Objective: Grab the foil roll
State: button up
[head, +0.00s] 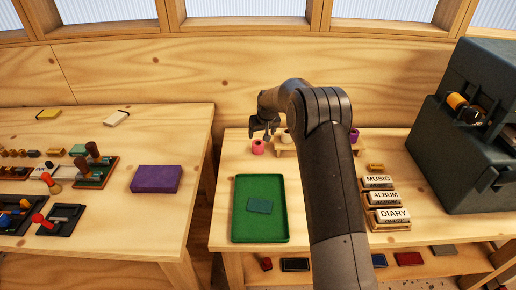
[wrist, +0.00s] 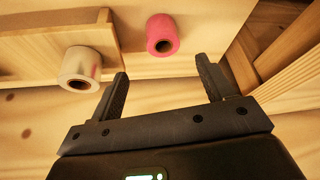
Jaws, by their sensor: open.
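A pink foil roll (head: 258,147) stands on the right-hand table, behind the green tray and left of the low wooden stand. It also shows in the wrist view (wrist: 160,26), beyond the gap between my fingers, with its dark core hole visible. A cream or silvery roll (head: 286,136) is at the stand; the wrist view shows it (wrist: 80,60) left of my left finger. A purple roll (head: 354,135) is at the stand's right end, partly behind my arm. My gripper (wrist: 163,72) is open and empty, close to the pink roll and apart from it.
The wooden stand (wrist: 35,47) lies left in the wrist view. A green tray (head: 240,236) holds a dark green block. Labelled stamps (head: 388,198) and a big dark machine (head: 465,150) stand right. A gap separates the left table (head: 110,245).

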aim_at(258, 143)
jog(key=x, duration=0.5)
jog(key=shift+a+f, duration=0.1)
jog(key=shift+f, duration=0.1)
jog(key=shift+a+x, duration=0.2)
jog(key=shift+x, duration=2.5)
jog(key=shift+w+r, duration=0.15)
jog(key=shift+c, duration=0.2)
jog(key=c, duration=1.1)
